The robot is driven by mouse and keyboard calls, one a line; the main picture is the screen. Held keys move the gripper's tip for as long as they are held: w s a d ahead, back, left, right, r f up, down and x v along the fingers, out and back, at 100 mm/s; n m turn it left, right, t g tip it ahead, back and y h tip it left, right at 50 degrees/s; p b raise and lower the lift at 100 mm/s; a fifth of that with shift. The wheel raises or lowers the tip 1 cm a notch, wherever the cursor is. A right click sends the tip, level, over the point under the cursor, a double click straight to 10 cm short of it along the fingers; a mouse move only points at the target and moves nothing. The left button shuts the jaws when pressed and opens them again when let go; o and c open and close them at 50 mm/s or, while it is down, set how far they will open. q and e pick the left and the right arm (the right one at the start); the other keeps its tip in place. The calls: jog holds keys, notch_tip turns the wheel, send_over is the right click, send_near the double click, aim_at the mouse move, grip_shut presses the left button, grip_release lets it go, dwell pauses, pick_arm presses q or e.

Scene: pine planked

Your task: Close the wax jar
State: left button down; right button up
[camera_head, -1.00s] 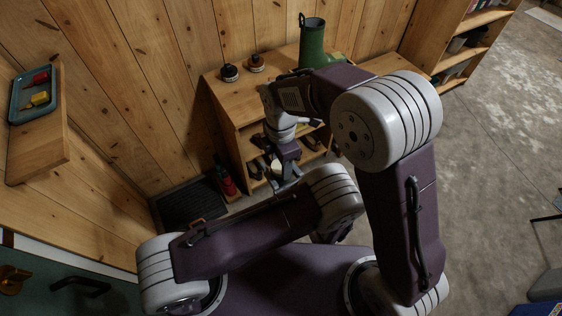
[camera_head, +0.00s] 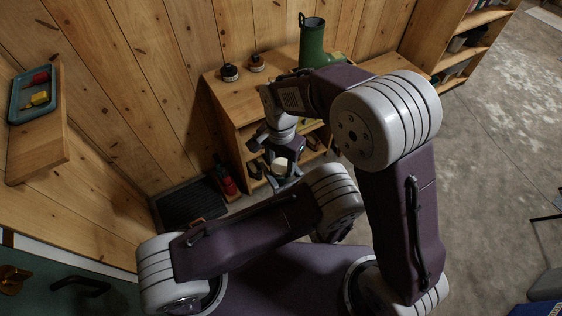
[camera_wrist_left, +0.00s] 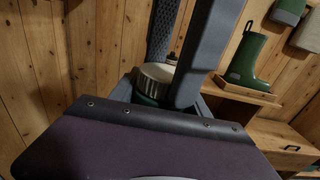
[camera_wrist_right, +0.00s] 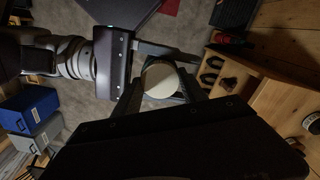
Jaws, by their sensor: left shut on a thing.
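The wax jar (camera_wrist_left: 147,99) shows a dark greenish body in the left wrist view, mostly hidden. Its pale round lid (camera_wrist_right: 160,79) sits on top, and the lid also shows in the head view (camera_head: 280,168). My left gripper (camera_wrist_right: 165,88) is shut on the jar's body below the lid and holds it up. My right gripper (camera_head: 284,166) is above, pointing down. In the left wrist view its two dark fingers come down on either side of the lid. They appear open, though any contact with the lid is hard to see.
A wooden shelf unit (camera_head: 232,108) stands behind the grippers, with two small dark jars (camera_head: 229,72) and a green boot (camera_head: 312,42) on top. A dark mat (camera_head: 188,203) and a red bottle (camera_head: 224,180) are on the floor. A teal tray (camera_head: 34,95) lies at left.

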jog(key=o, duration=0.4)
jog(key=shift+r, duration=2.25)
notch_tip(320, 180, up, 3)
jog(key=n, duration=0.3)
jog(key=shift+f, duration=0.1)
jog(key=shift+r+n, duration=0.35)
jog(key=shift+n, duration=0.05)
jog(key=shift+f, duration=0.15)
